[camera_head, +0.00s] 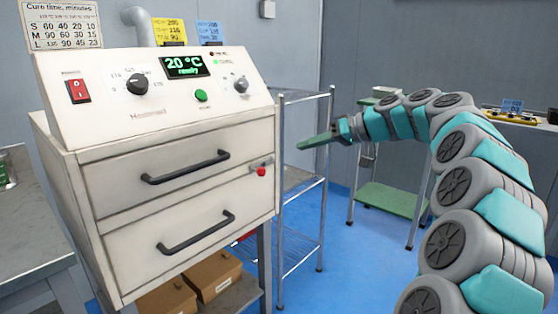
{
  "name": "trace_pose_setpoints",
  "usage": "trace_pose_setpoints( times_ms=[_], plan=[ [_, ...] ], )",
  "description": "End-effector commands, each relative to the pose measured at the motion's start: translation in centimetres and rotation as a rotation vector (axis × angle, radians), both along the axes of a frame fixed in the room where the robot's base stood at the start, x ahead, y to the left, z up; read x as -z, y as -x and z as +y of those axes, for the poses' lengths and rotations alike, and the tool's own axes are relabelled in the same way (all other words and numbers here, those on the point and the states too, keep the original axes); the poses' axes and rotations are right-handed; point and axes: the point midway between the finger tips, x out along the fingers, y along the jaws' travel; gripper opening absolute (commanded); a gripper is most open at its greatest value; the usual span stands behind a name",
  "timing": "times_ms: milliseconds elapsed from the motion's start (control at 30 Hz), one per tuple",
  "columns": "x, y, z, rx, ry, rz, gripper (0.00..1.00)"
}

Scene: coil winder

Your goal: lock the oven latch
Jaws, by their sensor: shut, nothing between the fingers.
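The oven (185,113) is a cream cabinet with a sloped control panel and two drawers with black bar handles, both of which look closed. The oven latch (261,169) is a small metal piece with a red knob at the right edge of the front, between the drawers. Whether it is locked is too small to tell. My gripper (301,146) is shut and empty, pointing left. In the picture it is to the right of the latch and a little higher, apart from it.
A metal wire rack (327,190) stands right of the oven, behind my gripper. A trolley with a green shelf (392,198) is farther back. Cardboard boxes (213,274) sit under the oven. A grey bench (38,225) is at left. Blue floor shows between.

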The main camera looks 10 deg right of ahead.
Motion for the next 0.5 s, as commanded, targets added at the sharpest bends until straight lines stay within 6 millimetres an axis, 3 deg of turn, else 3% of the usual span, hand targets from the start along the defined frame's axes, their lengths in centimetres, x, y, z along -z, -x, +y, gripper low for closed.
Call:
trace_pose_setpoints(
  times_ms=[133, 500],
  plan=[
    [-0.20, -0.72, -1.38, 0.013, -0.004, -0.028, 0.00],
    [-0.30, -0.79, -1.42, 0.014, -0.004, -0.031, 0.00]
  ],
)
